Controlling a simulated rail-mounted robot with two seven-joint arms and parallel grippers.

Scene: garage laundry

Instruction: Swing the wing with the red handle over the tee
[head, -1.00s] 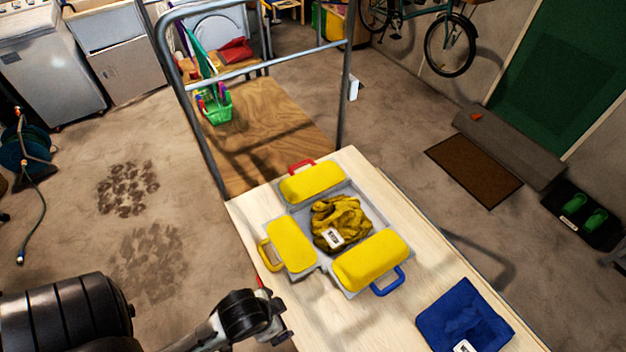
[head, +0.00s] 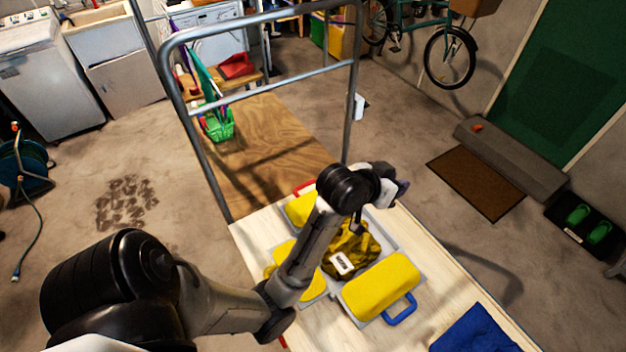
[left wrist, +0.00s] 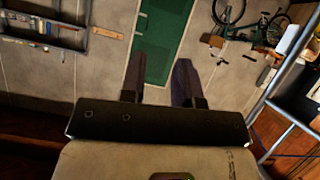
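The mustard-yellow tee (head: 348,253) lies crumpled in the middle of a grey folding board, with a white label on it. The yellow-padded wing (head: 299,210) with the red handle (head: 304,187) lies flat on the board's far side, partly hidden by my left arm. My left gripper (head: 398,188) is above the far right corner of the board, right of that wing and apart from it. Its two fingers stand apart and empty in the left wrist view (left wrist: 160,80). My right gripper is not in view.
The wing with the blue handle (head: 400,309) lies flat at the near right; the yellow-handled wing (head: 290,257) is at the left, partly covered by my arm. A blue cloth (head: 473,331) lies on the table's near end. A metal cart frame (head: 270,83) rises behind the table.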

